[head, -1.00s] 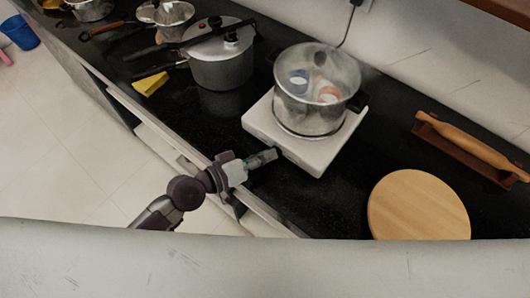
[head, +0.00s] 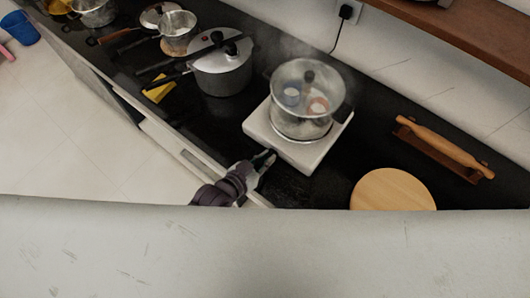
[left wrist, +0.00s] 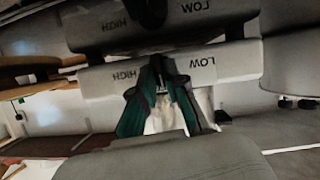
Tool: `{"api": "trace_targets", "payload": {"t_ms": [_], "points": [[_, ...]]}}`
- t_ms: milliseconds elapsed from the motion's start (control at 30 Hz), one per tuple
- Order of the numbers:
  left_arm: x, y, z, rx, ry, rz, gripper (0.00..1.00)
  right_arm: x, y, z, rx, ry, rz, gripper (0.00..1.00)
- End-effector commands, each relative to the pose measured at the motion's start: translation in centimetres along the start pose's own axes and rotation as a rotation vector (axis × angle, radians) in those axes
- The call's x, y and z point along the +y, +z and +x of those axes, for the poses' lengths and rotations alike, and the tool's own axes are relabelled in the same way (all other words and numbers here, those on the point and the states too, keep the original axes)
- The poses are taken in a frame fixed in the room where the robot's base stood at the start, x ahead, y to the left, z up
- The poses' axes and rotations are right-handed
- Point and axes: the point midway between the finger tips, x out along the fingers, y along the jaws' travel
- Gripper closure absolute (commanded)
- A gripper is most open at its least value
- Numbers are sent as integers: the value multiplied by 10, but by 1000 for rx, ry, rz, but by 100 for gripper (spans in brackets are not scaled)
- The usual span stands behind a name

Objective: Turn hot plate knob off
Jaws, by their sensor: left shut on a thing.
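The white hot plate (head: 262,125) sits on the black counter with its front side facing my left gripper (head: 264,158). In the left wrist view, its pale front panel (left wrist: 100,82) carries the words HIGH and LOW. My left fingers (left wrist: 160,75) are shut between those two words, on the knob; the fingertips cover most of it, so its setting cannot be read. A similar lettered panel shows above, perhaps a reflection. A steaming glass-lidded pot (head: 303,100) stands on the hot plate, with a blue and a red item inside. My right gripper is not in view.
A grey pressure cooker (head: 222,72) stands left of the hot plate, with a yellow sponge (head: 160,91) near the counter edge. A round wooden board (head: 393,190) and a rolling pin (head: 445,145) lie to the right. Bare counter lies between.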

Motion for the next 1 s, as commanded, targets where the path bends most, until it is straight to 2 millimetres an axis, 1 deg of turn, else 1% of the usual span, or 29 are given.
{"api": "trace_targets", "payload": {"t_ms": [33,233,767,800,833,867,1000], "points": [[1,-3,-1,2,-8,15,100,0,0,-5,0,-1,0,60],[1,-2,0,2,-32,73,100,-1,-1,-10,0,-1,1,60],[1,-1,0,3,-40,95,100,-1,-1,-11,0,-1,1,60],[1,-1,0,3,-40,95,84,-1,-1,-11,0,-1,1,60],[1,-1,0,3,-40,95,79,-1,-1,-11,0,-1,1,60],[1,-1,0,3,-40,95,77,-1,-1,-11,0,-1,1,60],[1,0,0,2,-40,95,77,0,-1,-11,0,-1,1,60]]}}
